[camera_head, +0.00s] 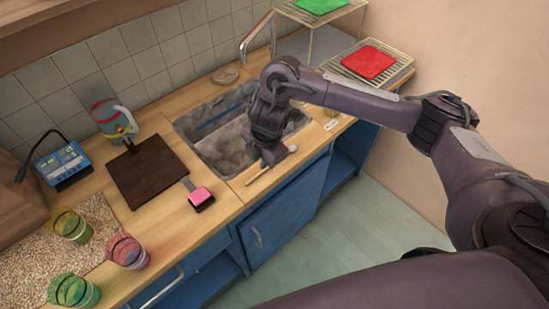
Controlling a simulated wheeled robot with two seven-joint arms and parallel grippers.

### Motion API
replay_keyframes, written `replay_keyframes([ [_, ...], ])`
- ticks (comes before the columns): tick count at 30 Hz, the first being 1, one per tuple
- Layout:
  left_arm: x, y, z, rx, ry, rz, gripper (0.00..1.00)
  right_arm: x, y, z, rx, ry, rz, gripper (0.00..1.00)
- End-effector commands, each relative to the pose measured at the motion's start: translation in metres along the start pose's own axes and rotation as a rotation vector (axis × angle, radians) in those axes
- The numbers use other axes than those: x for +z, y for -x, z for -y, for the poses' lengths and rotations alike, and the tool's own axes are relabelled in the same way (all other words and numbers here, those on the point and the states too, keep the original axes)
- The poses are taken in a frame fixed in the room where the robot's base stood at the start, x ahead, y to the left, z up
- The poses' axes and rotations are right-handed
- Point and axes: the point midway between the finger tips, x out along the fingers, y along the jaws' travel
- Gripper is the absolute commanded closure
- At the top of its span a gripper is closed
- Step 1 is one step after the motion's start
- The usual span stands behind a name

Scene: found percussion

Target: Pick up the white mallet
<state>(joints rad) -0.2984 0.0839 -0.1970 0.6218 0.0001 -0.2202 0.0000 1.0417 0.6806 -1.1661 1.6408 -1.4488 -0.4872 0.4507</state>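The white mallet (257,176) lies along the front edge of the wooden counter, just in front of the sink. Its pale handle shows at the lower left, and what looks like its light head (292,148) shows at the right. My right gripper (268,160) points down over the middle of the mallet and hides that part. The fingers are small and dark here, so I cannot tell whether they are open or shut, or whether they touch the mallet. My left gripper is not in view.
The stone sink (190,127) with a faucet (250,40) lies behind. Left are a dark board (148,172), a pink-topped block (201,197), a blue device (62,170), a jug (106,118) and coloured glasses (127,252). A rack holds a red item (368,62).

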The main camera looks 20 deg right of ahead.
Motion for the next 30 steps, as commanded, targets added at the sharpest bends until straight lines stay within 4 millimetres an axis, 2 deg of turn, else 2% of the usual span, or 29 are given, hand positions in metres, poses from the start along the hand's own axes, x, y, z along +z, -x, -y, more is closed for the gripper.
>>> replay_keyframes([
  [2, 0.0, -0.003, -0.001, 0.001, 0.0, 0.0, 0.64, 0.005, -0.004, 0.002, -0.011, -0.001, 0.01, 0.85],
  [12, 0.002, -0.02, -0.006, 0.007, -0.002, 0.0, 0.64, 0.004, -0.046, 0.004, -0.014, -0.002, 0.006, 0.85],
  [18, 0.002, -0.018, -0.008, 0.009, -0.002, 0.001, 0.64, 0.005, -0.069, 0.002, -0.011, 0.0, 0.01, 0.85],
  [27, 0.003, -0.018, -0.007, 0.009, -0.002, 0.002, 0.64, 0.005, -0.076, 0.001, -0.007, 0.002, 0.01, 0.85],
  [28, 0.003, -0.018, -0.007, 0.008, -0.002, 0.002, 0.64, 0.005, -0.076, 0.001, -0.007, 0.002, 0.01, 0.86],
  [30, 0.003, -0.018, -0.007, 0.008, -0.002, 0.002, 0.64, 0.005, -0.076, 0.001, -0.007, 0.002, 0.01, 0.95],
])
